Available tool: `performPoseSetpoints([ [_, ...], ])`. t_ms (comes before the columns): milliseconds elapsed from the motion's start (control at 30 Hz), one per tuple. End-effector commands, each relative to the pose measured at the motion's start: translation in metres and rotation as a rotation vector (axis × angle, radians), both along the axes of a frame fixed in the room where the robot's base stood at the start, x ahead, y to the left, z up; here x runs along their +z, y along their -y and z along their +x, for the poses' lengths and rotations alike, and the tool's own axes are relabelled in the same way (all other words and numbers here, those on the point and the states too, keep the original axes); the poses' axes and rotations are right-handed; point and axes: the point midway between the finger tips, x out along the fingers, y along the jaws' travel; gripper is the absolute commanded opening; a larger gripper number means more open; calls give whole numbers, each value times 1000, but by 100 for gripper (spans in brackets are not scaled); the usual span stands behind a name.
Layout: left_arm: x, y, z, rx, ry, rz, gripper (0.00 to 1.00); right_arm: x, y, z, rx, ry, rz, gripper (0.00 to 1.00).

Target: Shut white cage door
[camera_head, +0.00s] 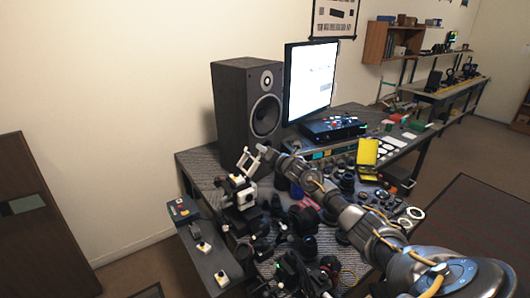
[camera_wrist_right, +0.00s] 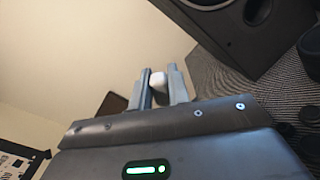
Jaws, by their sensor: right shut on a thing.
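My right gripper (camera_head: 252,160) reaches in from the right in the head view, in front of the speaker and just above a small device with white parts (camera_head: 238,184). The device stands near the left edge of the bench. In the right wrist view my right gripper (camera_wrist_right: 159,80) has its fingers shut on a small, rounded white piece (camera_wrist_right: 158,77). Most of that piece is hidden between the fingers. I cannot tell whether it is part of the white cage door, or how far the door is open. My left gripper is not in view.
A tall dark speaker (camera_head: 247,105) stands close behind my right gripper, beside a bright monitor (camera_head: 311,80). Several dark lenses and parts crowd the bench front. A narrow grey shelf (camera_head: 214,262) with switches lies at the front left. Bare bench top (camera_head: 199,165) shows left of the speaker.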

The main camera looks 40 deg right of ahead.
Motion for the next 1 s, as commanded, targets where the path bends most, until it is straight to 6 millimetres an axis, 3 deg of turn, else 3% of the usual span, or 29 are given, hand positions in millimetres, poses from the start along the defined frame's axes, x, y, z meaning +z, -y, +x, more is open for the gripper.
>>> performPoseSetpoints([
  [600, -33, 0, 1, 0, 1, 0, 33, 21, -44, 0, -10, -8, -426, 0],
  [1000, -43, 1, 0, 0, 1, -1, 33, 26, -57, 1, -15, -13, -545, 0],
])
